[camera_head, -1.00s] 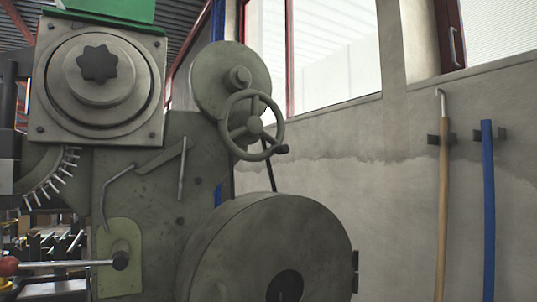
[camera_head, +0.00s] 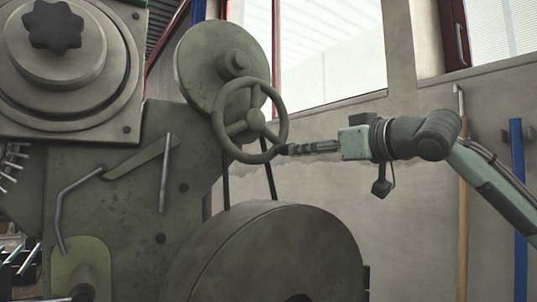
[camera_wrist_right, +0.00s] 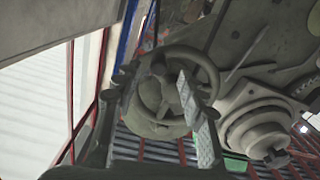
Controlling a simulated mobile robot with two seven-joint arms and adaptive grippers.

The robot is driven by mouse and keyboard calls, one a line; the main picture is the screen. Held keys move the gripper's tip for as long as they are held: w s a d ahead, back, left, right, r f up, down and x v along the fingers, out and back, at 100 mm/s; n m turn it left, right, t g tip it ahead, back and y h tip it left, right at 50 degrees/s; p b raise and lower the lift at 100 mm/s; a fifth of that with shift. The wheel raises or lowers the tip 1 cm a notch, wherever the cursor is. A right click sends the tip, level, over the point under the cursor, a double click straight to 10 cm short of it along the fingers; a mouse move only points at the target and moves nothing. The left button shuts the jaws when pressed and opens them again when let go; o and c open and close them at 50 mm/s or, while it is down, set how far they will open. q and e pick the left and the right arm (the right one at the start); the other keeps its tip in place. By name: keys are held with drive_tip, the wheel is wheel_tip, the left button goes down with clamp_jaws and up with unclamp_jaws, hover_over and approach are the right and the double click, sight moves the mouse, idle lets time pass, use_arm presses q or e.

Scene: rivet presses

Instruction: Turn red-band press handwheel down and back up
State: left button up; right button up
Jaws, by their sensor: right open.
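The grey-green handwheel (camera_head: 256,120) stands on the upper right side of the press, with spokes and a round hub. I see no red band on this press in these views. My right gripper (camera_head: 287,150) comes in from the right, with its fingertips at the lower right of the wheel's rim. In the right wrist view, the open fingers (camera_wrist_right: 152,82) stand either side of the handwheel (camera_wrist_right: 166,96). I cannot tell whether they touch the rim. The wheel's small handle is hidden or merges with the fingertips. My left gripper is out of view.
A large round drum (camera_head: 280,245) lies below the wheel, and a round disc (camera_head: 205,62) sits behind it. Levers (camera_head: 165,175) stick out from the press body to the left. A wooden pole (camera_head: 463,230) and a blue pole (camera_head: 518,200) hang on the wall.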

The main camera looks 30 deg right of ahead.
sight(286, 150)
drive_tip(key=w+p, duration=0.1)
drive_tip(key=w, duration=0.3)
drive_tip(key=w+p, duration=0.1)
drive_tip(key=w, duration=0.2)
drive_tip(key=shift+a+r+p, duration=0.25)
drive_tip(key=shift+r+p, duration=0.1)
drive_tip(key=shift+w+f, duration=0.1)
drive_tip(key=shift+w, duration=0.35)
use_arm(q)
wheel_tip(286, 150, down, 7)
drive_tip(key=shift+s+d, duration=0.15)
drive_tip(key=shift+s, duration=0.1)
use_arm(e)
drive_tip(key=shift+c, duration=0.2)
clamp_jaws()
